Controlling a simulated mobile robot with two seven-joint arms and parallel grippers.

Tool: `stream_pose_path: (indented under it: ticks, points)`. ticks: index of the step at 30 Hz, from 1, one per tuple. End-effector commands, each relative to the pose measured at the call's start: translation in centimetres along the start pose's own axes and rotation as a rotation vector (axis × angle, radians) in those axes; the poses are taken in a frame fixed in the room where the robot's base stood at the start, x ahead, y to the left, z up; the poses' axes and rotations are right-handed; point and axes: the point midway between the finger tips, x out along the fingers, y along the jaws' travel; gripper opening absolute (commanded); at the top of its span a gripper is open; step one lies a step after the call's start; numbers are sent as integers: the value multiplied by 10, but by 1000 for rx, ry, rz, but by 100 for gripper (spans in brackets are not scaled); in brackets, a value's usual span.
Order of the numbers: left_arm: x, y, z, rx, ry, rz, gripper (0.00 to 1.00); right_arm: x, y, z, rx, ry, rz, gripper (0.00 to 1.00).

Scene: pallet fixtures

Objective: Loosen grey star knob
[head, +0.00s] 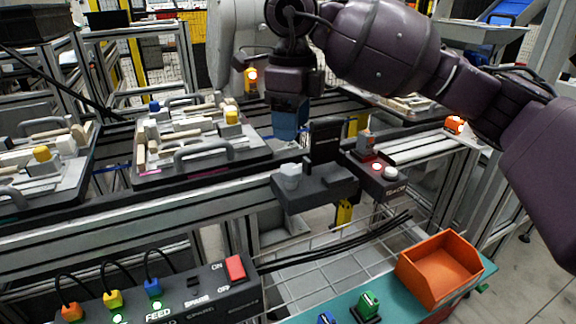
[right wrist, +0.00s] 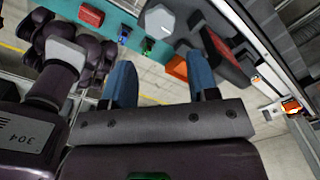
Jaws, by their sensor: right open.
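The grey star knob (head: 290,176) is a pale grey knob upright on a dark block (head: 318,190) beside the conveyor rail in the head view. It also appears as a pale faceted top (right wrist: 159,18) at the upper edge of the right wrist view. My right gripper (head: 289,128) points down in the head view, above and behind the knob, apart from it. Its two blue fingers (right wrist: 161,78) are spread in the right wrist view, with nothing between them. My left gripper does not show in the head view, and I cannot identify it in the right wrist view.
A dark upright plate (head: 325,140) stands just behind the knob. A button box (head: 378,180) is to its right. Pallets with handles (head: 190,150) sit on the conveyor at left. An orange bin (head: 438,268) and a feed panel (head: 190,298) are in front.

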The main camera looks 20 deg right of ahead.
Motion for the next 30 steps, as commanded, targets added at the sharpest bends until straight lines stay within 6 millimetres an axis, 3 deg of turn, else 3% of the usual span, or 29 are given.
stream_pose_path:
  ticks: [1, 3, 12, 18, 28, 30]
  points:
    - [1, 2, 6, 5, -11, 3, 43, 18, -1, 1, 1, 8, 9, 54]
    - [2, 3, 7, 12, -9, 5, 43, 31, -1, 1, 0, 9, 10, 54]
    - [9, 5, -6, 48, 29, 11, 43, 75, 0, 0, -1, 7, 9, 54]
    - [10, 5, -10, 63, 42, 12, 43, 86, 0, 0, 0, 2, 5, 54]
    - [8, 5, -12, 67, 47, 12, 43, 86, 1, 0, 0, 0, 3, 54]
    - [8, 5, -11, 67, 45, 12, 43, 87, 1, 0, 0, 0, 3, 45]
